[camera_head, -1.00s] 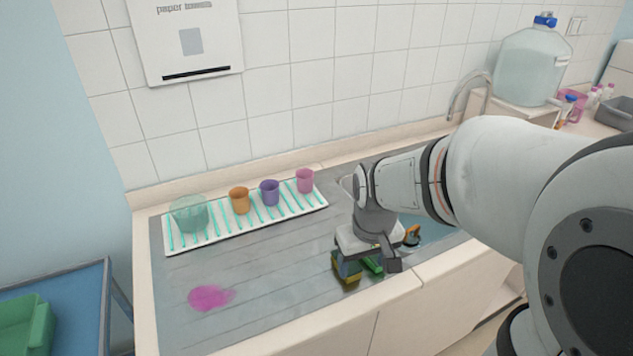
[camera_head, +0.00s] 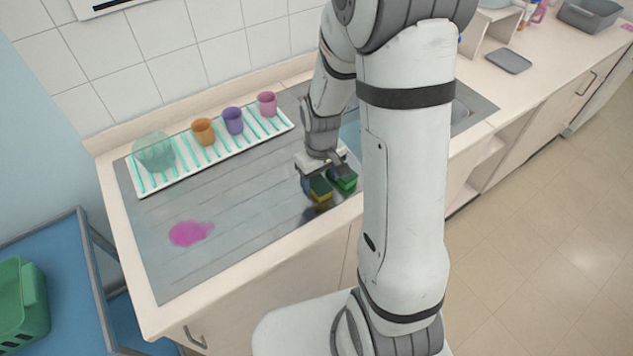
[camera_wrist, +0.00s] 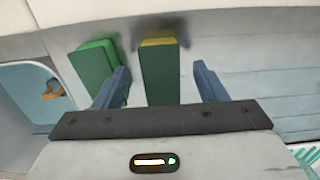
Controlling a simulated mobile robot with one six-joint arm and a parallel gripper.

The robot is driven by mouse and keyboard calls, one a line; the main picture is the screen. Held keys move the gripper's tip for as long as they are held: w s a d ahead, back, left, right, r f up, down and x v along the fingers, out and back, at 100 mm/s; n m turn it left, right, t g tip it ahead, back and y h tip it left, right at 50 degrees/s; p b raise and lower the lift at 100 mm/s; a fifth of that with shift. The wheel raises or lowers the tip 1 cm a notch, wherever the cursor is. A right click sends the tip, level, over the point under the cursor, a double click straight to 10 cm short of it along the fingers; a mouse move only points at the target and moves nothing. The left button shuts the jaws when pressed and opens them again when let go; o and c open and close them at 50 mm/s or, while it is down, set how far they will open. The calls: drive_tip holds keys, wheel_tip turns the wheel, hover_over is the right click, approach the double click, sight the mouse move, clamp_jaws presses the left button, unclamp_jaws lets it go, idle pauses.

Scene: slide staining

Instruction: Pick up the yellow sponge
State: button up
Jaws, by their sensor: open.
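The yellow sponge (camera_head: 321,191) has a dark green top layer and a yellow lower part. It is at the front of the steel drainboard, below my gripper (camera_head: 321,184). In the wrist view the sponge (camera_wrist: 160,75) lies between the two blue fingers of my open gripper (camera_wrist: 163,88), with a visible gap on each side. Its yellow edge shows at the far end; its near end is hidden by the gripper body. A green sponge (camera_head: 343,180) is just to the right in the head view. In the wrist view this green sponge (camera_wrist: 93,68) is close beside the left finger.
A white rack (camera_head: 190,178) with teal ribs holds several coloured cups along the back. A pink stain (camera_head: 189,233) marks the left of the drainboard (camera_head: 235,232). The sink (camera_wrist: 35,95) with an orange object (camera_wrist: 53,90) lies left in the wrist view. The drainboard's middle is clear.

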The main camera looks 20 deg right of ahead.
sight(320, 185)
drive_tip(key=shift+f, duration=1.45)
drive_tip(key=shift+c, duration=0.5)
drive_tip(key=c, duration=1)
wheel_tip(320, 185, up, 10)
drive_tip(key=shift+r+b, duration=0.1)
drive_tip(key=shift+b, duration=0.45)
drive_tip(key=o, duration=0.5)
drive_tip(key=c, duration=0.4)
